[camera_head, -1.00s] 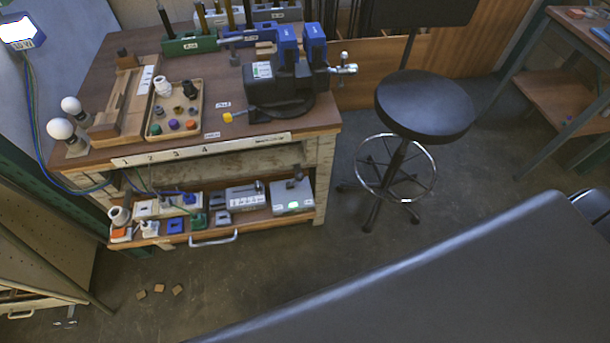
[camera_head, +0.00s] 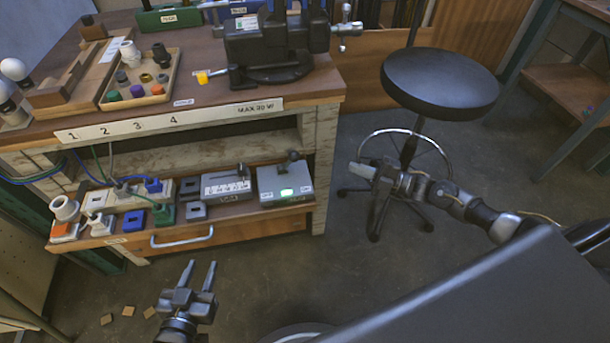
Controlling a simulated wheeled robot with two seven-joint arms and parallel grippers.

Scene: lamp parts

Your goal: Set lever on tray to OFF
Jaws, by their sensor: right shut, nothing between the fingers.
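A pulled-out wooden tray (camera_head: 246,223) with a metal handle (camera_head: 182,238) sits below the workbench top. At its right end is a grey box (camera_head: 270,181) with a lit green light (camera_head: 287,192) and a dark-knobbed lever (camera_head: 293,156) standing up at its back. Beside it is a grey unit (camera_head: 222,188) with a small dark lever (camera_head: 242,171). Labels are too small to read. My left gripper (camera_head: 200,267) is open and empty, in front of and below the tray. My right gripper (camera_head: 354,169) is shut and empty, right of the grey box and apart from it.
Sockets and blocks, including a blue block (camera_head: 133,219), fill the tray's left part. The bench top (camera_head: 200,95) holds a black vise (camera_head: 268,48) and a small parts tray (camera_head: 107,105). A black stool (camera_head: 440,80) stands behind my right gripper. Small wooden blocks (camera_head: 128,311) lie on the floor.

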